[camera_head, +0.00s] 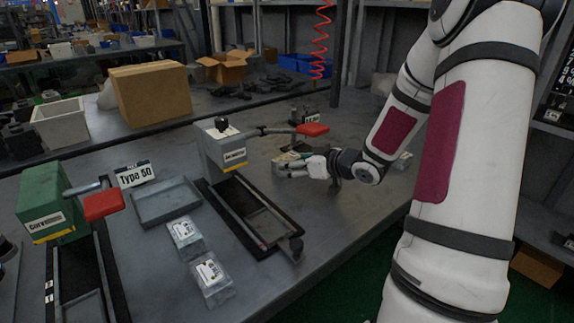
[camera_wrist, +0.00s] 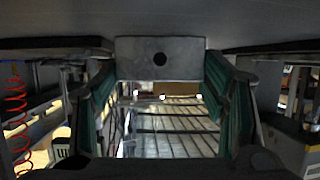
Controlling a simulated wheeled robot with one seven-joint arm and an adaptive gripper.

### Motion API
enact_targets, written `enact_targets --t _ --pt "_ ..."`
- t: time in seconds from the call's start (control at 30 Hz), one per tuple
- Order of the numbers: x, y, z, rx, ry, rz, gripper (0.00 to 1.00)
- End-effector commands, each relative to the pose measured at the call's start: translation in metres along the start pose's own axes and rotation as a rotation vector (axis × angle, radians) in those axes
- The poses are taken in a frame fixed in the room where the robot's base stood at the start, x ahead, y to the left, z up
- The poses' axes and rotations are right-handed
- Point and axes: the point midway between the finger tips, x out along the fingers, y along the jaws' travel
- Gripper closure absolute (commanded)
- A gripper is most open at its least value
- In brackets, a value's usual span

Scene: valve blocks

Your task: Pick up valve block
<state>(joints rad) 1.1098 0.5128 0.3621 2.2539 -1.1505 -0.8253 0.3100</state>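In the head view my gripper (camera_head: 292,168) is low over the right part of the bench, pointing left. The block is mostly hidden or too small there, and I cannot tell whether it touches the bench.
On the grey bench (camera_head: 330,215), left of my gripper, stand a white machine with a red handle (camera_head: 224,146) and a dark channel fixture (camera_head: 250,215). Further left are two bagged parts (camera_head: 210,275), a grey tray (camera_head: 166,203) and a green machine (camera_head: 50,200). A cardboard box (camera_head: 150,93) stands behind.

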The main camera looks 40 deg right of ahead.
Motion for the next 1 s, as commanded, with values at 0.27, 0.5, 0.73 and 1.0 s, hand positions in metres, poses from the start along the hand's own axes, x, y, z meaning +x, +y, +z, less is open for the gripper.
enact_targets --t 0.27,0.5,0.73,1.0 --pt "0.0 0.0 0.0 -0.001 0.001 0.0 0.83" --pt "-0.002 0.0 -0.005 -0.001 0.001 0.0 0.83" --pt "-0.008 0.0 -0.018 -0.002 0.001 -0.001 0.83" --pt "-0.018 -0.002 -0.036 -0.001 0.0 -0.001 0.83"
